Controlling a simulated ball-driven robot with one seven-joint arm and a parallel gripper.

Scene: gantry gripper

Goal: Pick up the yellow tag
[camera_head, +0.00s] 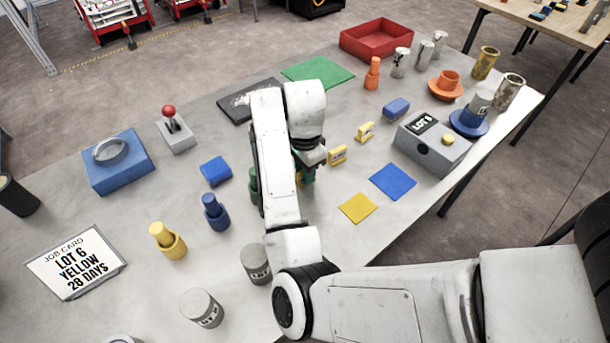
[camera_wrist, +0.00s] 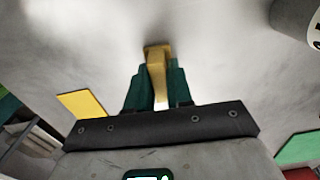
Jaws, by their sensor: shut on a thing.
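My gripper (camera_head: 306,172) is over the middle of the grey table and is partly hidden by my own arm in the head view. In the wrist view its green fingers (camera_wrist: 158,88) are shut on a narrow yellow tag (camera_wrist: 157,62), which stands out past the fingertips. Only a sliver of yellow shows at the gripper in the head view. I cannot tell whether the tag touches the table. Two other small yellow pieces with printed faces stand to the right, a nearer one (camera_head: 338,154) and a farther one (camera_head: 365,131).
A yellow square (camera_head: 358,208) and a blue square (camera_head: 393,181) lie right of my gripper, near a grey box (camera_head: 432,145) marked LOT 5. A grey canister (camera_head: 256,262) stands close to my arm. A job card (camera_head: 76,262) reads LOT 6, YELLOW, 28 DAYS.

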